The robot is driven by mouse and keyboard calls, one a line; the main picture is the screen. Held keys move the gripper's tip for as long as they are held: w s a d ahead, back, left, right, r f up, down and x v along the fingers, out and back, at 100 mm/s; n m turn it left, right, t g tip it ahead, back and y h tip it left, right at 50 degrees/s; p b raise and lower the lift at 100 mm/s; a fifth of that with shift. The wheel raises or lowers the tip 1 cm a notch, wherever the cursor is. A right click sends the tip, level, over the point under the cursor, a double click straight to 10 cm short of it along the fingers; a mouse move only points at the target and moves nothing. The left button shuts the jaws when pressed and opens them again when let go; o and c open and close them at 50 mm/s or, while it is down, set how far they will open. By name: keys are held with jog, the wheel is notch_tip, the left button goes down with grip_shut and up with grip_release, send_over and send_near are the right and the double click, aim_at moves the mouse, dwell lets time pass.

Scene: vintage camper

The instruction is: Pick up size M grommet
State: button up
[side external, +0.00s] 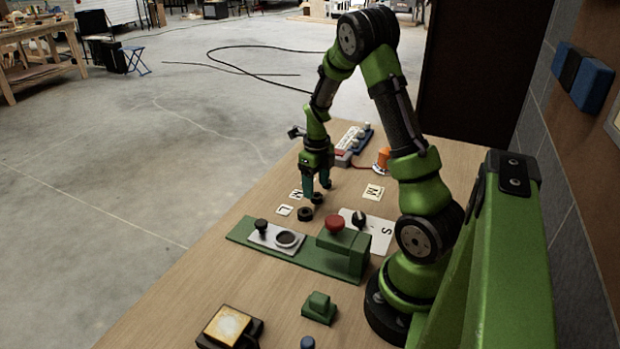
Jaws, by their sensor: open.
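My gripper (317,192) points down over the table with its fingers open. A small black ring-shaped grommet (317,198) lies just under or between the fingertips, partly hidden by them. I cannot tell whether the fingers touch it. A second black grommet (305,213) lies just in front and to the left, close to the white card marked L (283,210). A white card marked M (296,194) lies left of the gripper, and another M card (373,192) lies to the right. No size shows on either grommet.
In front stands a green fixture (240,229) with a grey plate, a black knob and a red knob (335,223). A white card marked S (387,230) is to its right. The table's left edge is near.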

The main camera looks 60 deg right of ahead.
aim_at(317, 198)
jog(key=shift+f, duration=1.45)
jog(key=c, duration=1.1)
jog(key=shift+r, duration=0.2)
